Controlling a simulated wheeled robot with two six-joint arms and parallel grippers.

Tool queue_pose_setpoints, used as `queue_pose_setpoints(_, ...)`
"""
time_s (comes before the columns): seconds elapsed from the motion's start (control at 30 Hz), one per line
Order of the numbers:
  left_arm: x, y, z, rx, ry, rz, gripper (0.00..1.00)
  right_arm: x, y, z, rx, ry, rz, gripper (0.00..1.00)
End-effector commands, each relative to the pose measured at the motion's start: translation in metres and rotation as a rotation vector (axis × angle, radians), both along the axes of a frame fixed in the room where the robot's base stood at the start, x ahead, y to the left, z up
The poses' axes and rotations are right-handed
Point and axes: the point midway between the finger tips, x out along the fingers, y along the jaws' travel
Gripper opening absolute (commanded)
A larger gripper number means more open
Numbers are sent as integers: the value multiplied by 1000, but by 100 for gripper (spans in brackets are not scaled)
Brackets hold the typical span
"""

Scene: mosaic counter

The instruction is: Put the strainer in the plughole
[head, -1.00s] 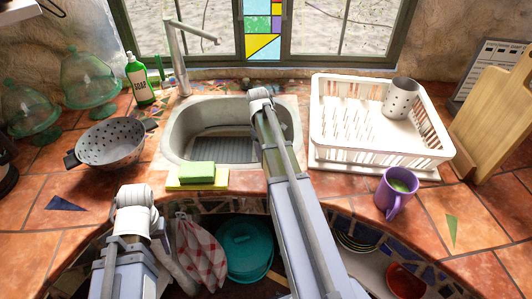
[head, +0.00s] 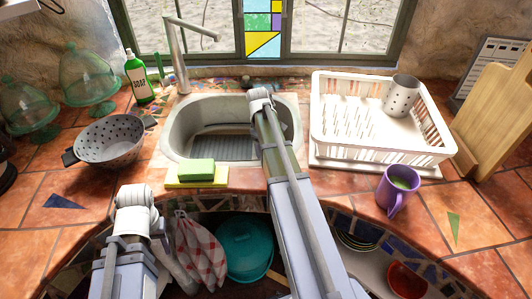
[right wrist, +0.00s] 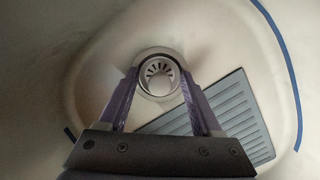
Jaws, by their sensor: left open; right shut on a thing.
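The strainer (right wrist: 159,66) is a small round metal piece with slots, seen from above in the right wrist view. My right gripper (right wrist: 159,82) has its two purple fingers shut on it, one on each side. A round metal ring shows around the strainer, over the plughole area of the sink; I cannot tell whether the strainer is seated or just above. The sink (head: 180,134) is a pale basin in the head view, where my right arm reaches in and hides the strainer and plughole. My left gripper (head: 133,194) is low at the left, before the counter, its fingers hardly visible.
A ribbed grey panel (right wrist: 224,107) lies on the basin floor beside the plughole. A tap (head: 180,60) stands behind the sink. A sponge (head: 196,170) lies at the front edge, a colander (head: 110,143) to the left, a dish rack (head: 365,150) and purple mug (head: 394,195) to the right.

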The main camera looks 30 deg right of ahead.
Motion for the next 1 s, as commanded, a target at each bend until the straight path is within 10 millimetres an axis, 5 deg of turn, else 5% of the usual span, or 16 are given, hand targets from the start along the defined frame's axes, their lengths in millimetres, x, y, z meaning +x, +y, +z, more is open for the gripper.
queue_pose_setpoints(0.47, 0, 0, -5, 0, 0, 0, 50, -2, 2, -5, 4, 3, 0, 1)
queue_pose_setpoints(0.5, 0, 0, -5, 0, 0, 0, 50, -3, 2, -5, 4, 3, 0, 69)
queue_pose_setpoints(0.6, 0, 0, -6, 0, 0, 0, 50, -3, 2, -6, 5, 4, 0, 81)
queue_pose_setpoints(0.63, 0, 0, -6, 0, 0, 0, 50, -3, 2, -6, 5, 5, 0, 70)
queue_pose_setpoints(0.8, 0, 0, -6, 0, 0, 0, 50, -4, 3, -6, 6, 5, 1, 89)
queue_pose_setpoints(1.0, 0, 0, 3, 0, 0, 0, 50, -4, 3, 3, 6, 5, 1, 91)
